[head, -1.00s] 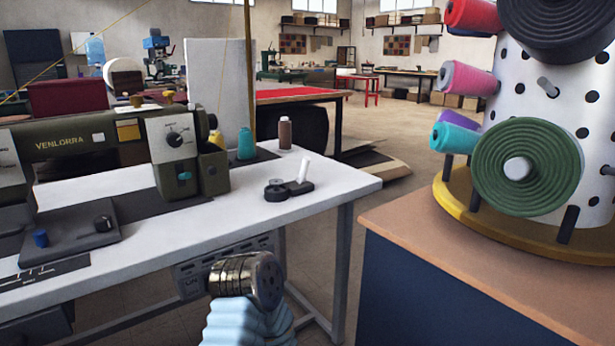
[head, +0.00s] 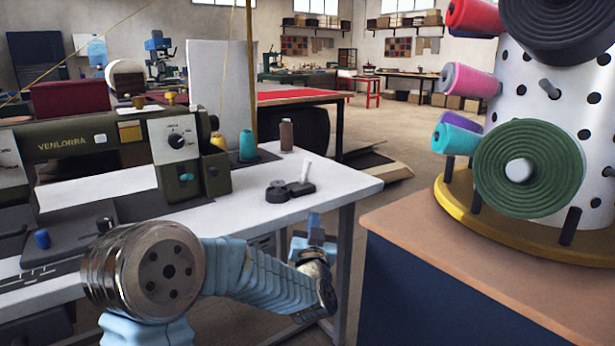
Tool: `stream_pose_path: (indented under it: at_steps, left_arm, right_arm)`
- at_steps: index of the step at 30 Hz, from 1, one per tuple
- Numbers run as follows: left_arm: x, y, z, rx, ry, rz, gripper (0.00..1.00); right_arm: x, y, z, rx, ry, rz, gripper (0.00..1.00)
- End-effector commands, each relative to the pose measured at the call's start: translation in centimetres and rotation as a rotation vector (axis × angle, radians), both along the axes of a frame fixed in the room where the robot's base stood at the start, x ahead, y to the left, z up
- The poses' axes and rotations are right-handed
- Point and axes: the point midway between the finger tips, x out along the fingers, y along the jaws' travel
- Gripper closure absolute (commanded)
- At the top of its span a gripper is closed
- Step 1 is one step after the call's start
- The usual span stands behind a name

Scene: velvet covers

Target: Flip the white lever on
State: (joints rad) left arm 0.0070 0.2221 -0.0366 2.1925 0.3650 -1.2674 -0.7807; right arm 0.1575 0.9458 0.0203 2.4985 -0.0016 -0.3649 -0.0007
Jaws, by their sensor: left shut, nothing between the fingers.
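The white lever (head: 304,171) sticks up, slightly tilted, from a small black base (head: 300,188) near the right end of the white table. A dark round piece (head: 277,192) is joined to the base's left. My left gripper (head: 314,219) is small in view, its blue fingers pointing up, just off the table's front edge, below and a little right of the lever. It is shut and empty, and apart from the lever. My right gripper is out of view.
The white table (head: 235,207) carries an olive sewing machine (head: 90,150) and thread spools (head: 286,135) behind the lever. At right, a brown-topped counter (head: 410,220) holds a spotted drum with cones (head: 530,170). A floor gap separates table and counter.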

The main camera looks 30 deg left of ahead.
Motion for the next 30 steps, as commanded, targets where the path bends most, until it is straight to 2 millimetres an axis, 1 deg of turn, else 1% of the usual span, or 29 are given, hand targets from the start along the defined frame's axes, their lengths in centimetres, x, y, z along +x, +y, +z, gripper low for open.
stream_pose_path:
  at_steps: [1, 2, 5, 17, 20, 23, 30]
  left_arm:
    - [-0.4, 0.3, 1.3, 0.013, -0.025, 0.018, 1.00]
    - [-0.5, 0.5, 1.8, 0.018, -0.037, 0.027, 1.00]
    - [-0.8, 0.7, 2.8, 0.030, -0.057, 0.045, 1.00]
    - [-0.7, 0.9, 3.0, 0.031, -0.059, 0.047, 1.00]
    - [0.0, 1.4, 3.3, 0.030, -0.060, 0.049, 1.00]
    - [1.3, 2.3, 3.8, 0.031, -0.059, 0.049, 1.00]
    - [5.6, 4.9, 5.3, 0.032, -0.058, 0.049, 1.00]
  right_arm:
    - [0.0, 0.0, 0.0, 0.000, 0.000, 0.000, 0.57]
    - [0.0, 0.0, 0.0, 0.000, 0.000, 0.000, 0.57]
    - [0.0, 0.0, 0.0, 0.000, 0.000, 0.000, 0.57]
    - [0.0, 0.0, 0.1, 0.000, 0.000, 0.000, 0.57]
    - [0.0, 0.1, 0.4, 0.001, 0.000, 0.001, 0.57]
    - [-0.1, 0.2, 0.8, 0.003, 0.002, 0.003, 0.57]
    - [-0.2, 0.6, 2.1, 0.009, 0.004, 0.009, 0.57]
